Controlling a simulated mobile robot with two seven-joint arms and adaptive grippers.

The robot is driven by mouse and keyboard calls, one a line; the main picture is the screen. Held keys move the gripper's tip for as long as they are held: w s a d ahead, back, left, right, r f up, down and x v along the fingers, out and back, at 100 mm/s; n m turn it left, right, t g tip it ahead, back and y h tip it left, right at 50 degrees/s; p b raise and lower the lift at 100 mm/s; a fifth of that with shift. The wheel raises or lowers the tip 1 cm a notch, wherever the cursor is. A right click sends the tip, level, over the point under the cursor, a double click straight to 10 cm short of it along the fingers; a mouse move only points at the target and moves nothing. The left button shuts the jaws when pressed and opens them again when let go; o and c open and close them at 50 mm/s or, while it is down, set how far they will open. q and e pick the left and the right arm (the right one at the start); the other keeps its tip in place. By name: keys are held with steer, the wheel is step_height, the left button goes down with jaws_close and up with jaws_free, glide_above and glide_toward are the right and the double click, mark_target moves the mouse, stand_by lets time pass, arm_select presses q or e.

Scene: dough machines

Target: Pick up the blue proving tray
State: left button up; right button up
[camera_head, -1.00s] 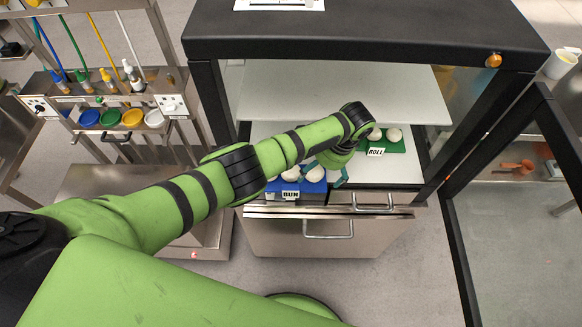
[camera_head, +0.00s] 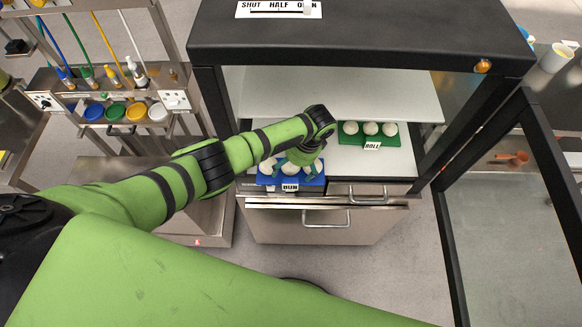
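The blue proving tray (camera_head: 264,181) holds white dough balls and has a BUN label on its front. It sits at the front left of the cabinet's lower deck. My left gripper (camera_head: 297,172) is pointed down over the tray, with teal fingers spread apart around the middle dough ball. I cannot tell whether the fingers touch the tray, and the wrist hides part of it. My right gripper is not in view.
A green tray (camera_head: 350,139) labelled ROLL holds dough balls farther back right. The cabinet (camera_head: 365,27) has a dark top, side posts and an upper shelf (camera_head: 340,95). Its glass door (camera_head: 510,215) stands open at right. A tool rack (camera_head: 125,128) stands at left.

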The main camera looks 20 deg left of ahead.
arm_select(q)
steer(key=c, duration=0.9)
steer(key=shift+r, duration=0.1)
